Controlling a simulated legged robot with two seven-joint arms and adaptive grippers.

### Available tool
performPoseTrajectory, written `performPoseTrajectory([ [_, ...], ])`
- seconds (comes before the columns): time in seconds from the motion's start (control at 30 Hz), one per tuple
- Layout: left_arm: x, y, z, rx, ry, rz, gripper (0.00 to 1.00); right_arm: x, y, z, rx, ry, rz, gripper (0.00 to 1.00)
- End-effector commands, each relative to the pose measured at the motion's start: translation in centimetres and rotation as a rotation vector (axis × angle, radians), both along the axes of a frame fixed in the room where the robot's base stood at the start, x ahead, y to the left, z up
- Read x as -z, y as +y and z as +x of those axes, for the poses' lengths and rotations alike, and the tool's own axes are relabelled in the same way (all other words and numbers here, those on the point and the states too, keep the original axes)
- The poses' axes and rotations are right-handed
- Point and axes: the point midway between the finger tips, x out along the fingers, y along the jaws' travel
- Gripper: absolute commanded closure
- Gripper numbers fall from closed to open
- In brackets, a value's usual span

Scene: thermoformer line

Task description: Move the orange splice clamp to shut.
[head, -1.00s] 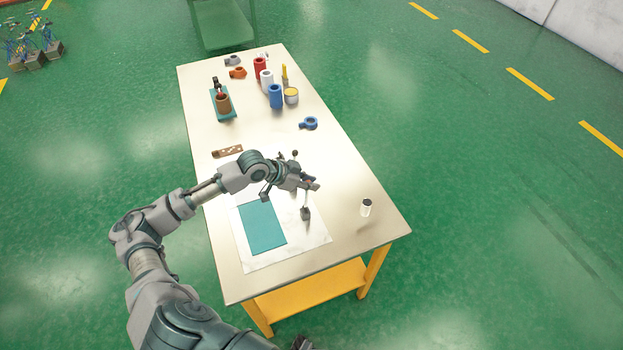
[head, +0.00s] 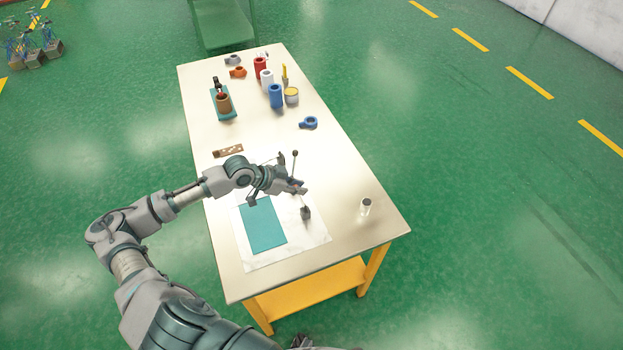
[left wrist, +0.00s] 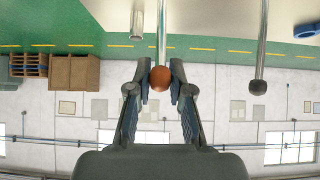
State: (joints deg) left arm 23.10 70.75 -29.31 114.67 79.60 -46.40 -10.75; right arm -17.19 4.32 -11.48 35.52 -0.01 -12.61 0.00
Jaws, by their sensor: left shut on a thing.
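The orange splice clamp's lever shows in the left wrist view as a metal rod ending in an orange-brown ball knob (left wrist: 160,79). My left gripper (left wrist: 160,84) is shut on this knob, with one finger on each side. In the head view my left gripper (head: 301,188) is low over the near half of the table, beside the white sheet, and covers most of the clamp. A second lever with a dark knob (left wrist: 258,86) stands apart to the right in the left wrist view. My right gripper is not seen.
A dark knob (head: 306,213) and an upright dark-topped rod (head: 295,154) are close to my gripper. A teal sheet (head: 263,226) lies on the white sheet (head: 312,240). Bottles and a blue clamp (head: 309,123) are farther back.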

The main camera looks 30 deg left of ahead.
Motion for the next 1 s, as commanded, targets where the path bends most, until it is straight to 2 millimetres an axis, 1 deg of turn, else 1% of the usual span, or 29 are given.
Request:
performPoseTrajectory([
  [0.1,0.1,0.8,-0.6,-0.004,-0.001,0.007,1.00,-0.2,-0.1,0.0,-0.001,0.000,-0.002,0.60],
  [0.5,0.9,2.4,-2.4,-0.004,0.000,0.006,1.00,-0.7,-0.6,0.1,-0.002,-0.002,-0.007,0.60],
  [1.0,1.1,2.7,-2.8,-0.004,0.001,0.005,1.00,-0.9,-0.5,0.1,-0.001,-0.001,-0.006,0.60],
])
